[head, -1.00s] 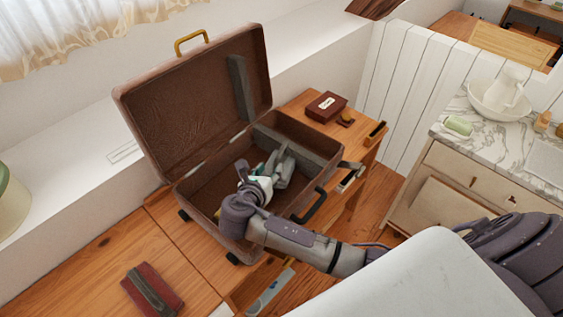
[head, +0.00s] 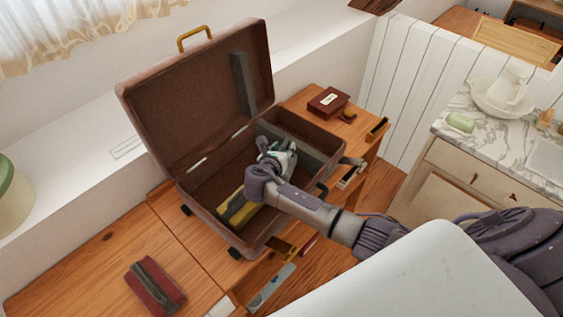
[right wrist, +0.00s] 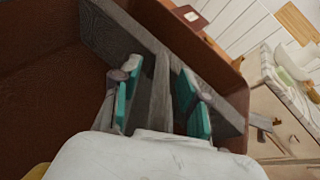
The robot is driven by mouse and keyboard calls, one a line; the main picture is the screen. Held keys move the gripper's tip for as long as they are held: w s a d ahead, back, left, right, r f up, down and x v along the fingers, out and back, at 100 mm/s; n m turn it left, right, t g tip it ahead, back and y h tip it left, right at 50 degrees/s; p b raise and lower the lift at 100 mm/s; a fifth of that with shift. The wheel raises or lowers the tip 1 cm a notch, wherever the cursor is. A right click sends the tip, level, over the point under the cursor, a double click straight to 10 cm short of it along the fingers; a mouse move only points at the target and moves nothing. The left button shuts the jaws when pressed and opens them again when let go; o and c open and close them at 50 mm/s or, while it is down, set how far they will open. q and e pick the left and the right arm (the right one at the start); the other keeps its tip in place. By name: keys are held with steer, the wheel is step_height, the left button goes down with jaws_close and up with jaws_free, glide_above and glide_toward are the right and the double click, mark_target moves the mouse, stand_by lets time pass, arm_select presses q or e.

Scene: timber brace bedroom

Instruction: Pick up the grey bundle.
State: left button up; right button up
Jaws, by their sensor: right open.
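The grey bundle (head: 307,150) lies in the open brown suitcase (head: 322,132), along its right inner wall. In the right wrist view the grey bundle (right wrist: 125,38) is a long dark grey slab, with a lighter grey strip running down between my fingers. My right gripper (head: 284,158) is inside the suitcase at the bundle. Its teal-padded fingers (right wrist: 160,98) are apart, one on each side of the strip. I cannot tell whether they touch it. The gripper and arm hide part of the bundle. My left gripper is not in view.
A yellow bundle (head: 238,205) lies in the suitcase, left of my gripper. A red bundle (head: 155,287) lies on the wooden surface at the front left. The suitcase lid (head: 195,100) stands open at the back. A dark red box (head: 328,103) sits behind the suitcase's right end.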

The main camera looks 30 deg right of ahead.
jaws_close()
stand_by(0.5)
